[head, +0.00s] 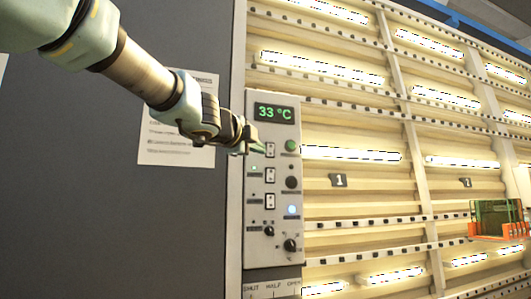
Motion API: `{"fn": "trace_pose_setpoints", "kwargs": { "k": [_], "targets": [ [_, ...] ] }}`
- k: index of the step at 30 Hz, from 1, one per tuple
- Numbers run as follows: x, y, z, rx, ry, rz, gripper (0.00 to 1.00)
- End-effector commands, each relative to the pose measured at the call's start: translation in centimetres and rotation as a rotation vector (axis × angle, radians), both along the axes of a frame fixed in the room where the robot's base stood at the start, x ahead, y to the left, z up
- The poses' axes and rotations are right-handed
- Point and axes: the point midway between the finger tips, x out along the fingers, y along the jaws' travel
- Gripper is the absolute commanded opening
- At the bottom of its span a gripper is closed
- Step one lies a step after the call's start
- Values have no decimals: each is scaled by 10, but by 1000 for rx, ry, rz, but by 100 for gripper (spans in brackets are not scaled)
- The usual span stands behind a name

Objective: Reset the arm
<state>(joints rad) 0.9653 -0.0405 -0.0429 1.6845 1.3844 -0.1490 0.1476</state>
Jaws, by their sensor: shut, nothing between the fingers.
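My arm reaches in from the upper left of the head view. My gripper (252,146) is shut and empty. Its tips are at the upper left part of a grey control panel (261,218), by the topmost small white switch (270,149). I cannot tell whether the fingertips touch the panel. The panel's display (274,113) reads 33 °C in green. Below it are a green button (291,146), a dark button (292,182), a lit bluish-white button (292,210) and two dark knobs, one of them at the lower right (290,245).
A dark wall panel (75,200) with a printed sheet (165,150) stands at the left, partly behind my arm. Lit racks with bays marked 1 (338,181) and 2 (465,183) fill the right. An orange and green basket (497,220) is at the far right.

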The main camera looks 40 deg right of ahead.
Motion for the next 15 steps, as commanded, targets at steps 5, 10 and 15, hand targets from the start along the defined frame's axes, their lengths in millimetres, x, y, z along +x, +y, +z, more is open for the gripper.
{"fn": "trace_pose_setpoints", "kwargs": {
  "k": [5, 10, 15],
  "targets": [
    [-4, 9, -1, 0, 0, 0, 0],
    [-4, 9, -1, 1, 0, -1, 0],
    [-4, 9, -1, 0, 0, -1, 0]
  ]
}}
